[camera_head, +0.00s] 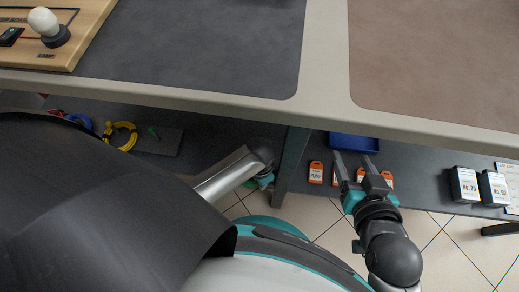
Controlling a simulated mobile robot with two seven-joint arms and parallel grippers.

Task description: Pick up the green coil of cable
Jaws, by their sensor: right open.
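I see no clear green coil of cable. A small green item (153,132) lies on a dark patch of the lower shelf at the left, too small to identify. Beside it is a yellow coil of cable (121,135). My right gripper (355,158) is open and empty, its two fingers pointing toward the blue tray on the lower shelf, well to the right of the coils. My left arm (228,172) reaches in low, near the table leg; its gripper fingers do not show.
Blue and red coils (79,120) lie partly hidden at the far left. The tabletop edge (240,105) overhangs the lower shelf, and a leg (292,160) divides it. Orange tags (316,172) lie by the blue tray (354,143); dark boxes (465,186) stand at right.

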